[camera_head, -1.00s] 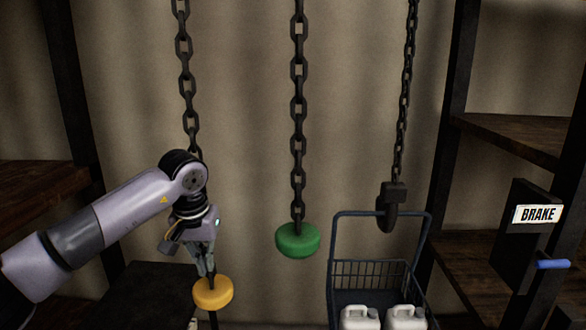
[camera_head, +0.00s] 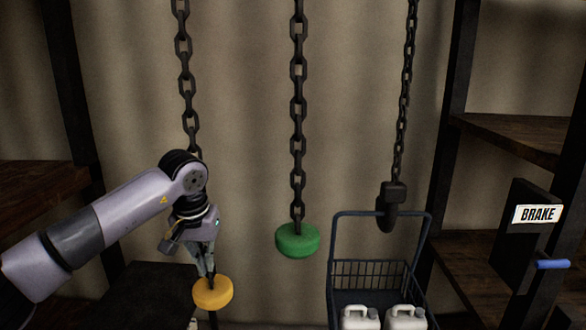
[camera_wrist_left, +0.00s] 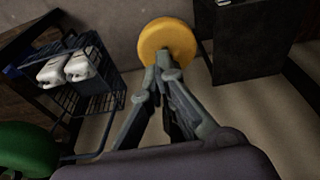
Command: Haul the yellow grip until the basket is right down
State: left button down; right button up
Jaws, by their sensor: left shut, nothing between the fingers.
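The yellow grip (camera_head: 213,293) is a round disc at the lower left in the head view, below the left chain (camera_head: 187,88). It also shows in the left wrist view (camera_wrist_left: 167,42), just past my fingertips. My left gripper (camera_head: 207,272) is shut and points down, its tips at the top of the yellow grip. Nothing shows between its fingers. Whether the tips touch the grip I cannot tell. The basket (camera_head: 370,272) hangs from a hook (camera_head: 391,205) on the right chain and holds two white jugs (camera_head: 360,317). Its underside is out of view. My right gripper is not seen.
A green grip (camera_head: 298,240) hangs on the middle chain, between the yellow grip and the basket. A dark box marked BRAKE (camera_head: 524,240) with a blue handle (camera_head: 553,264) stands at the right. Wooden shelves (camera_head: 515,135) flank both sides.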

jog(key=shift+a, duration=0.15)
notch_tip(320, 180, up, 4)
jog(key=p, duration=0.3)
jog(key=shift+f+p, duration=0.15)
jog(key=shift+p, duration=0.2)
dwell(0.3)
